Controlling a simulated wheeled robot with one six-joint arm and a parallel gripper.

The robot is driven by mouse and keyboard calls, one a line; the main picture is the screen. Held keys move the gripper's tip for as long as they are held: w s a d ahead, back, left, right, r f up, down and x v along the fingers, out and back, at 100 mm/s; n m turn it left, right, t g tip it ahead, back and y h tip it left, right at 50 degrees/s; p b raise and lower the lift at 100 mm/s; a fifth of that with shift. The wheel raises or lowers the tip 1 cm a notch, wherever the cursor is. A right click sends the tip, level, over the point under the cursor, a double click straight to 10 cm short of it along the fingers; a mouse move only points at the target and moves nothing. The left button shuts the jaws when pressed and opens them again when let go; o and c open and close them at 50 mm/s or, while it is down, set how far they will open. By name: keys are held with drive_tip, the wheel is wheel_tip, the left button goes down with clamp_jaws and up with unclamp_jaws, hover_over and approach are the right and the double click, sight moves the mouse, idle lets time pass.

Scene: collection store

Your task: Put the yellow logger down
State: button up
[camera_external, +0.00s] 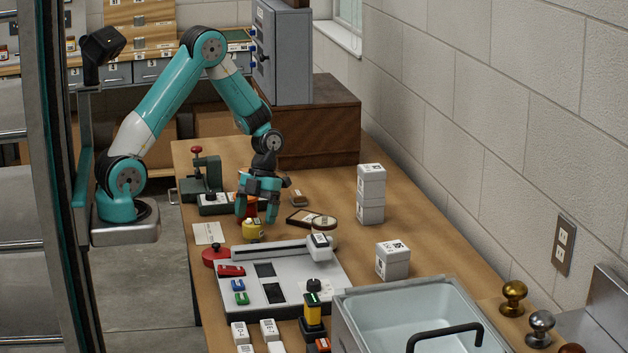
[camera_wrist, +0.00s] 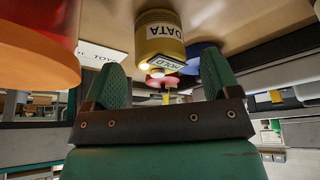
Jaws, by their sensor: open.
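In the wrist view the logger (camera_wrist: 160,38) shows a white DATA label and a smaller tag, just beyond the fingertips. My gripper (camera_external: 257,217) points down close to the logger, its two fingers apart. In the wrist view the green fingers of my gripper (camera_wrist: 163,72) are spread, with nothing held between them. I cannot tell whether a finger touches the logger.
A white card (camera_external: 208,233) and a red disc (camera_external: 216,255) lie left of the logger. The grey board (camera_external: 285,292) is close in front. White boxes (camera_external: 371,193) stand to the right, and a sink (camera_external: 415,310) is at the front.

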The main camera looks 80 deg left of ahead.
wheel_tip(320, 180, up, 11)
drive_tip(key=s+a+n+t+y, duration=0.1)
drive_tip(key=s+a+n+y, duration=0.15)
drive_tip(key=n, duration=0.65)
drive_tip(key=s+a+r+n+t+y, duration=0.1)
drive_tip(key=s+n, duration=0.5)
drive_tip(key=n, duration=0.6)
drive_tip(key=s+a+r+n+y, duration=0.3)
drive_tip(key=s+r+n, duration=0.3)
drive_tip(key=n, duration=0.6)
drive_tip(key=shift+s+a+r+t+y, duration=0.35)
drive_tip(key=shift+s+y, duration=0.2)
drive_tip(key=shift+s, duration=0.2)
